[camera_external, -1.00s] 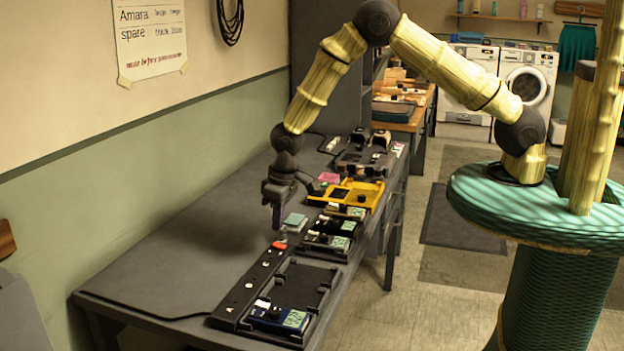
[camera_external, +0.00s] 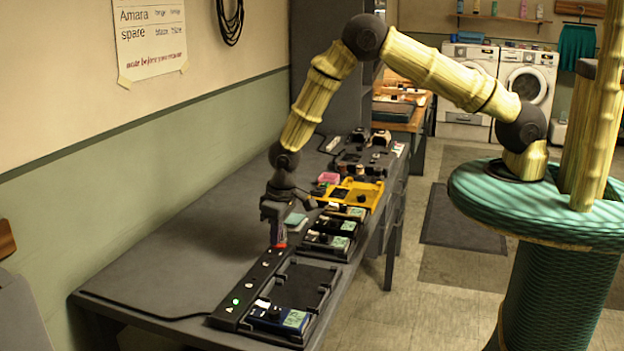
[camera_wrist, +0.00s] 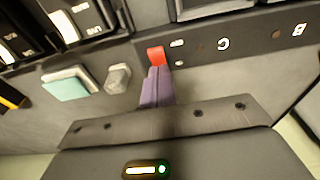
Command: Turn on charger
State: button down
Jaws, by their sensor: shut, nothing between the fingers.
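The charger (camera_external: 262,269) is a long dark strip near the table's front edge, with white marks along its top. A small green light (camera_external: 236,301) glows near its near end. A red rocker switch (camera_external: 280,246) sits at its far end; the red switch also shows in the wrist view (camera_wrist: 155,54). My gripper (camera_external: 278,241) is shut and empty, pointing down at the red switch. In the wrist view the purple fingertips (camera_wrist: 156,73) are together and meet the switch; the fingers partly cover it. I cannot tell how hard they touch.
A dark tray (camera_external: 300,286) with a blue meter (camera_external: 279,318) lies right of the charger. Several black devices and a yellow tray (camera_external: 362,190) stand farther back. A teal block (camera_wrist: 66,86) is close to the fingers. The table's left side is clear.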

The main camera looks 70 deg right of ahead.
aim_at(285, 245)
jog(key=shift+s+f, duration=0.1)
jog(key=shift+s, duration=0.05)
jog(key=shift+s, duration=0.7)
jog(key=shift+r, duration=0.2)
jog(key=r+p, duration=0.2)
jog(key=r, duration=0.1)
jog(key=r+p, duration=0.1)
jog(key=shift+s+r, duration=0.3)
jog(key=shift+r+b, duration=0.25)
jog(key=shift+b, duration=0.15)
notch_tip(285, 245, up, 9)
jog(key=s+b, duration=0.1)
jog(key=b, duration=0.1)
jog(key=shift+s+f, duration=0.15)
jog(key=shift+s, duration=0.05)
